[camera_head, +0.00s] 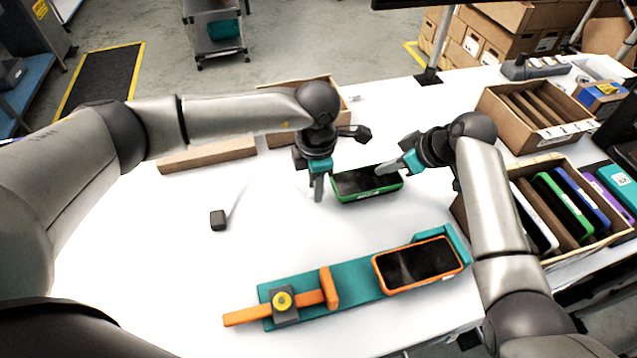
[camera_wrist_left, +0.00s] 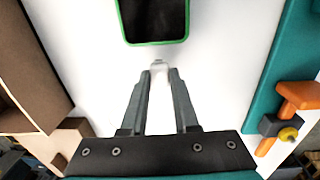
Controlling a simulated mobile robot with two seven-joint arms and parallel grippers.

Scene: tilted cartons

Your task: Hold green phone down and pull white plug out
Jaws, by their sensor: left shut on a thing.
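The green phone (camera_head: 352,184) lies flat on the white table with its dark screen up. Its near end (camera_wrist_left: 155,42) shows at the top of the left wrist view. My left gripper (camera_head: 318,192) is left of the phone, pointing down. Its fingers are shut on the small white plug (camera_wrist_left: 160,64), which shows between the fingertips in the left wrist view. A strip of white table shows between plug and phone. My right gripper (camera_head: 383,170) has its fingertips on the phone's right part. Whether its fingers are open or shut is unclear.
A small dark block (camera_head: 218,220) with a white cable lies to the left. A teal fixture (camera_head: 352,280) holding an orange phone (camera_head: 418,264) lies in front. A carton of phones (camera_head: 537,257) stands at right, and another carton (camera_head: 310,92) behind.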

